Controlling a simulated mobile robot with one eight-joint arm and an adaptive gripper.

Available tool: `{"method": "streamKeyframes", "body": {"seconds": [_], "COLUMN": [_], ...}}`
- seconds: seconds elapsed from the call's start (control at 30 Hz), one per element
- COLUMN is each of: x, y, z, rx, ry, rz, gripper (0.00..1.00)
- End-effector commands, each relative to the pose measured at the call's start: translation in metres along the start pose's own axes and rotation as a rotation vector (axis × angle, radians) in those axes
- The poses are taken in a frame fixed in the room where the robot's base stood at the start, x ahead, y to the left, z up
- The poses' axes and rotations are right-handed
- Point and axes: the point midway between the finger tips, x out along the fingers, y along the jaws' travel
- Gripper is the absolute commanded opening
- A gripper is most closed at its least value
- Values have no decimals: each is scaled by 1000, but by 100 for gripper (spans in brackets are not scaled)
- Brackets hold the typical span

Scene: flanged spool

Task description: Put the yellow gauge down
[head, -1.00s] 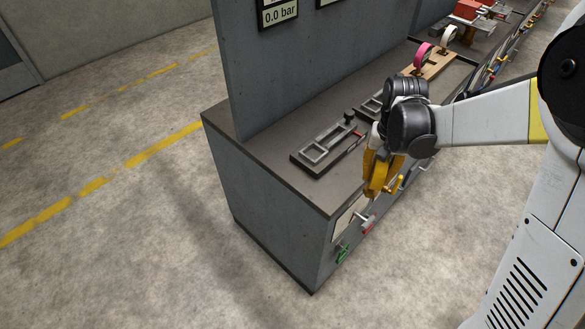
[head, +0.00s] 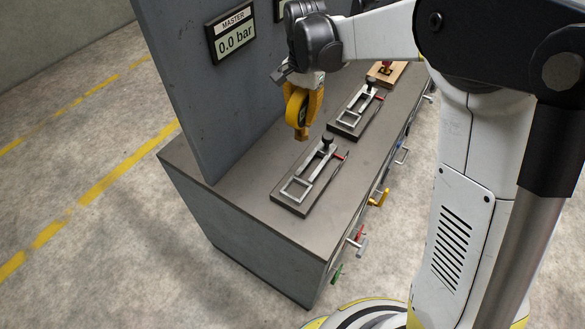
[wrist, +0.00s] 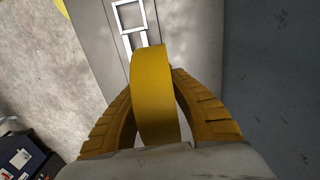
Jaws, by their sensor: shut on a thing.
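My gripper (head: 300,128) is shut on the yellow gauge (head: 293,106) and holds it above the grey bench top (head: 245,195), close to the upright panel. A dark fixture with a pale metal frame (head: 296,188) lies on the bench, below and in front of the gripper in the head view. Part of a pale frame also shows past the gauge in the wrist view (wrist: 130,17).
A second similar fixture (head: 345,121) lies farther back, with a wooden block (head: 387,72) beyond it. The upright panel (head: 190,90) carries a MASTER display (head: 235,38) reading 0.0 bar. Coloured handles, including a yellow one (head: 378,198), stick out from the bench front. The near-left bench top is clear.

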Motion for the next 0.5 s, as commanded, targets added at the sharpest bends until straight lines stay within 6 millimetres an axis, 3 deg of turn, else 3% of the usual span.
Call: {"method": "streamKeyframes", "body": {"seconds": [0.17, 0.5], "x": [7, 56], "y": [4, 40], "z": [14, 84], "rx": [9, 8], "ry": [0, 0], "rz": [0, 0], "gripper": [0, 0]}}
